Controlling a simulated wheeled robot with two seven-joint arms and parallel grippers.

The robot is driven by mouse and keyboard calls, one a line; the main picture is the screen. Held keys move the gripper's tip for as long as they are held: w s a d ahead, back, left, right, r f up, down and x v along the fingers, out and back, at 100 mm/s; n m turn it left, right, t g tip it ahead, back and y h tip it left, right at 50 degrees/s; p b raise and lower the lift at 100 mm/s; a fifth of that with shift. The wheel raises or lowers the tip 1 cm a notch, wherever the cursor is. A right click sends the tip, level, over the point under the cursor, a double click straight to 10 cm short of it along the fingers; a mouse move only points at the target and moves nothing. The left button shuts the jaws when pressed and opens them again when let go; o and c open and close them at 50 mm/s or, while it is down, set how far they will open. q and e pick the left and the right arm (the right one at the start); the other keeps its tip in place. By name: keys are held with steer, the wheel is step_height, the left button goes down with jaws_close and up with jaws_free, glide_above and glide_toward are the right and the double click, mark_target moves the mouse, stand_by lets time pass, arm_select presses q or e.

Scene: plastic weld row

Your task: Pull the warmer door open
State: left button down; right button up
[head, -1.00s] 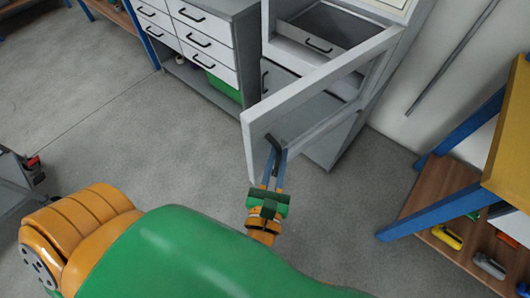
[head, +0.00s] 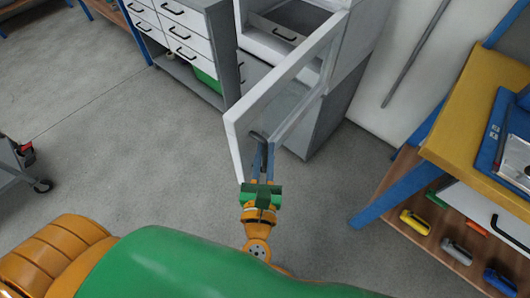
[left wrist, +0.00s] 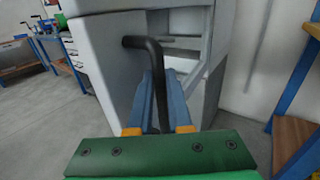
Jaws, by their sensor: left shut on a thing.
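The warmer door (head: 238,128) is a white frame with a clear pane, and it stands swung out from the grey-white warmer cabinet (head: 333,112). Its dark bar handle (head: 256,137) is on the door's outer face near the free edge. My left gripper (head: 262,160) is shut on the handle. In the left wrist view the dark handle (left wrist: 143,43) rises between the two blue fingers of the gripper (left wrist: 157,90). Inside the warmer a drawer with a black pull (head: 278,29) shows. My right gripper is not in view.
A grey drawer cabinet (head: 206,44) stands left of the warmer. A yellow-topped bench (head: 462,125) with blue legs and a lower shelf of tools stands at the right. A grey cart (head: 12,165) is at the left edge. The floor between is clear.

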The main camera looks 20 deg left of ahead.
arm_select(q)
steer(key=shift+r, duration=0.1)
steer(key=c, duration=0.9)
jaws_free()
steer(key=shift+w, duration=0.1)
steer(key=shift+c, duration=0.2)
steer(key=shift+o, duration=0.5)
steer(key=shift+d, duration=0.1)
steer(key=b+v, duration=0.1)
steer(key=v, duration=0.2)
steer(key=b+v, duration=0.1)
steer(key=v, duration=0.2)
steer(key=shift+s+f, duration=0.25)
steer(key=shift+s+r, duration=0.15)
steer(key=shift+s, duration=0.05)
